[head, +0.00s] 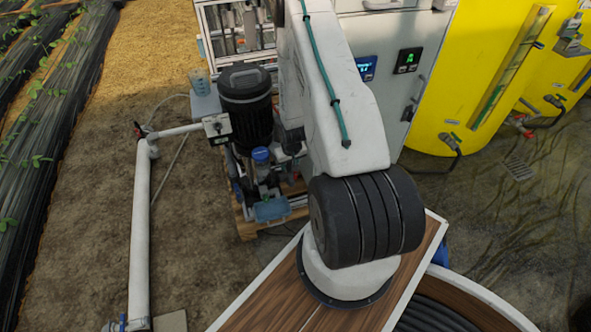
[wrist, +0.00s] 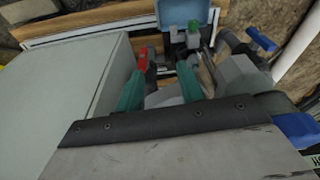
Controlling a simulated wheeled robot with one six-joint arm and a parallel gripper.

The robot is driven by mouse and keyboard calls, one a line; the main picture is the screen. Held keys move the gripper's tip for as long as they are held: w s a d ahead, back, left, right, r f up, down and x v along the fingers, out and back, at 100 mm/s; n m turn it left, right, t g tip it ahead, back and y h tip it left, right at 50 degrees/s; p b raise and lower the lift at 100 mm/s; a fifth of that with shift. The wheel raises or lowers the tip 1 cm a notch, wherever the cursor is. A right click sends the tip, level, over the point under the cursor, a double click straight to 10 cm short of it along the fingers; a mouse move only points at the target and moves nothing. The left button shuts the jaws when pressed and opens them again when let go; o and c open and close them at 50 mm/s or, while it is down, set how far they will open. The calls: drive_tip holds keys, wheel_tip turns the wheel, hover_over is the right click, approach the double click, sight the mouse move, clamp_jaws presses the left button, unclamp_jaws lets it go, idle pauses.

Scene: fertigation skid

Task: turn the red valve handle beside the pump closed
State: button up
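In the wrist view, a small red part (wrist: 143,58), which looks like the red valve handle, shows just beyond the left fingertip. It is partly hidden, and I cannot tell its exact angle or whether the finger touches it. My gripper (wrist: 161,80) has two teal fingers spread apart, with grey pipework visible between and beyond them. The red part is not clearly between the fingers. In the head view, the pump (head: 246,108) with its black motor stands left of my arm. My gripper and this red part are hidden behind the arm there.
A pale box (wrist: 75,75) fills the left of the wrist view, close to the fingers. A blue handle (wrist: 262,40) and a white pipe (wrist: 301,45) lie to the right. The head view shows a control cabinet (head: 390,50) and yellow tanks (head: 480,80).

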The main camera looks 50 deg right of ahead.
drive_tip(key=d+f+t+h, duration=0.1)
drive_tip(key=f+t, duration=0.2)
drive_tip(key=f, duration=0.2)
drive_tip(key=d+f+t+h, duration=0.2)
drive_tip(key=f+t, duration=0.1)
drive_tip(key=f, duration=0.3)
drive_tip(key=s+d+f+t+h, duration=0.1)
drive_tip(key=f+t+h, duration=0.1)
drive_tip(key=f, duration=0.3)
drive_tip(key=shift+d+f+m+t, duration=0.25)
drive_tip(key=shift+m+t, duration=0.15)
drive_tip(key=shift+t, duration=0.1)
drive_tip(key=shift+r+t+h, duration=0.4)
drive_tip(key=shift+r+t, duration=0.05)
drive_tip(key=shift+t, duration=0.25)
wheel_tip(320, 180, up, 3)
drive_tip(key=t+h, duration=0.2)
drive_tip(key=t, duration=0.1)
hover_over(295, 179)
drive_tip(key=shift+w+d+f, duration=0.2)
drive_tip(key=shift+d, duration=0.15)
clamp_jaws()
